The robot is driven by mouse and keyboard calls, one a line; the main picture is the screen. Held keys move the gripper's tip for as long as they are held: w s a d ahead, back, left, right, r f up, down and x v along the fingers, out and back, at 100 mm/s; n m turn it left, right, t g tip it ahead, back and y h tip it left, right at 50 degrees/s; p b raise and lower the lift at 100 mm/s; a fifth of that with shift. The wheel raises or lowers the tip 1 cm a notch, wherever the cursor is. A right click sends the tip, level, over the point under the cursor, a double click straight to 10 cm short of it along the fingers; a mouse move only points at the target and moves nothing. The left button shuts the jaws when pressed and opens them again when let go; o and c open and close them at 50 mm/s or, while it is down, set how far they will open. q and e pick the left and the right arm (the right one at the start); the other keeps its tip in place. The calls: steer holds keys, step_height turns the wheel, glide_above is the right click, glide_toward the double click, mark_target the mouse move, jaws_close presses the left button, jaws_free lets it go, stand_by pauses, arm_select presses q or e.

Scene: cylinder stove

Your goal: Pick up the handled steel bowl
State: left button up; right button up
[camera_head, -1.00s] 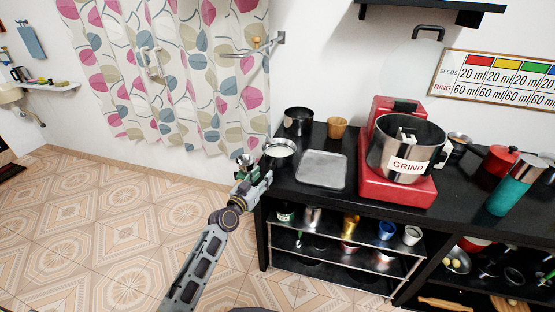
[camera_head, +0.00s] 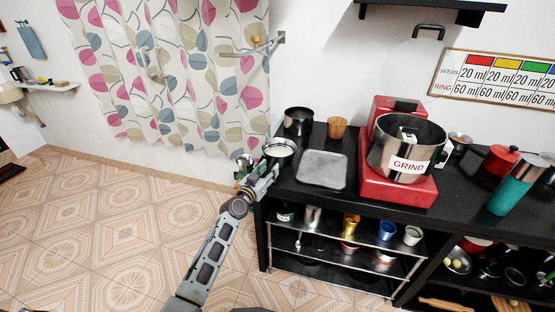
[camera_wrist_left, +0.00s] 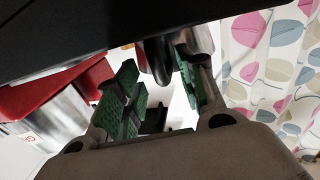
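The steel bowl (camera_head: 278,149) stands upright at the left end of the black counter, pale inside. My left gripper (camera_head: 252,170) is beside its near left side, at the counter's left edge. In the left wrist view the gripper (camera_wrist_left: 160,92) is open, with green pads apart. A dark rounded piece (camera_wrist_left: 154,58), which looks like the bowl's handle, shows between or just beyond the fingers; I cannot tell if they touch it. The bowl's body is mostly hidden there by the dark counter. My right gripper is not in view.
A dark pot (camera_head: 298,121) and a tan cup (camera_head: 337,127) stand behind the bowl. A grey metal plate (camera_head: 322,169) lies to its right, then a red grinder (camera_head: 398,188). Shelves below hold several cups. The floor left of the counter is clear.

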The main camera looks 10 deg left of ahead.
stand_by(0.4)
arm_select(q)
jaws_close()
steer(key=shift+r, duration=0.1)
